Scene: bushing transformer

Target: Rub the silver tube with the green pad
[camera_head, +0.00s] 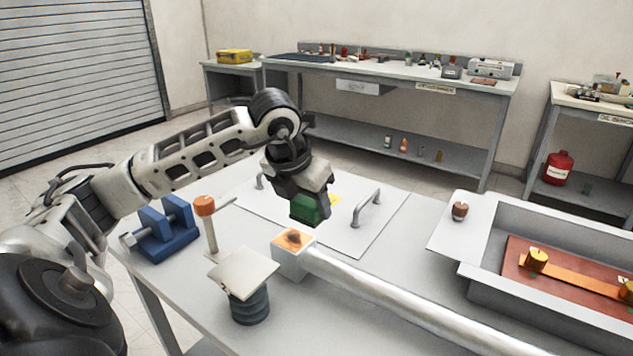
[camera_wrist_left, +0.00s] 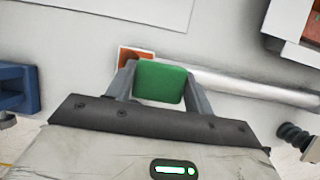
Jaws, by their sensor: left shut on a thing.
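My left gripper (camera_head: 306,195) is shut on the green pad (camera_head: 308,209) and holds it in the air above the table, near the left end of the silver tube. The silver tube (camera_head: 400,301) lies across the table from a white block (camera_head: 290,262) with an orange-brown top toward the lower right. In the left wrist view the green pad (camera_wrist_left: 161,82) sits between the two fingers, and the silver tube (camera_wrist_left: 250,86) runs right behind it. From these views I cannot tell that the pad touches the tube; it appears apart. My right gripper is not in view.
A blue clamp (camera_head: 163,231), a mallet-like tool with an orange head (camera_head: 205,206) and a dark ribbed insulator with a square plate (camera_head: 248,305) stand at the left. A white panel with handles (camera_head: 372,226) lies behind. A grey open box (camera_head: 560,227) is at the right.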

